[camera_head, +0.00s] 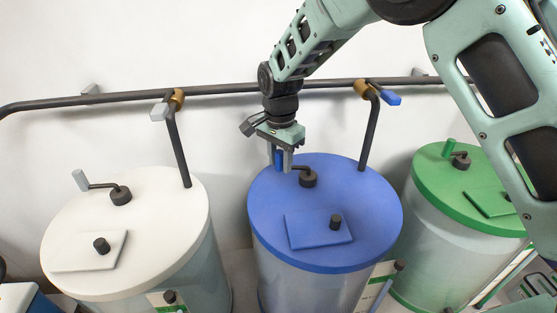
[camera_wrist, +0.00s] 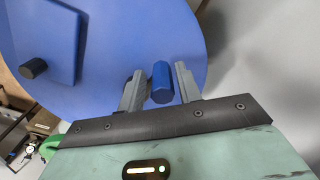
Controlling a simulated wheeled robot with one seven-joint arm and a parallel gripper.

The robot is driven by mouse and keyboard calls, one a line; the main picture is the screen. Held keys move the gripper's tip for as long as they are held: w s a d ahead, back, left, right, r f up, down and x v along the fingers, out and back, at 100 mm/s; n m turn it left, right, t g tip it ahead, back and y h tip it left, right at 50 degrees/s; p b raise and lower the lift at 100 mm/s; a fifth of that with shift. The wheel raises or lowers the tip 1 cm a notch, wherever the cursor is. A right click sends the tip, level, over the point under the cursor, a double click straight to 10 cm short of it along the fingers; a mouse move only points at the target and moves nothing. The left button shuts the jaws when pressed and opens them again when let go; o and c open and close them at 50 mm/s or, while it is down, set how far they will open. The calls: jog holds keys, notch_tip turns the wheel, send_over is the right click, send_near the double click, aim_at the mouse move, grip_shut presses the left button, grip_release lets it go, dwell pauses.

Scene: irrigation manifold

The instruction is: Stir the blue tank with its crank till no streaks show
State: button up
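The blue tank (camera_head: 275,249) stands in the middle of the head view under a round blue lid (camera_head: 362,215). Its dark bent crank (camera_head: 307,178) rises from the lid's back part and ends in an upright blue handle (camera_wrist: 162,83). My gripper (camera_head: 281,161) points down at this handle. In the wrist view, the handle stands between the two grey fingers, with a narrow gap on each side. The fingers are open around it and do not look closed on it. The tank's wall is pale and cloudy low down; I cannot make out streaks.
A white tank (camera_head: 150,218) with a grey-handled crank stands left, a green-lidded tank (camera_head: 437,198) right. A dark pipe (camera_head: 230,89) with valves runs along the wall behind. A vertical pipe (camera_head: 370,135) drops to the blue lid, right of my gripper. A square hatch (camera_head: 305,231) with a knob is on the lid's front.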

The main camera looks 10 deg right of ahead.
jog(key=shift+o, duration=0.3)
jog(key=shift+s+r, duration=0.1)
jog(key=shift+r, duration=0.15)
notch_tip(320, 180, up, 17)
jog(key=b, duration=0.3)
jog(key=shift+b, duration=0.3)
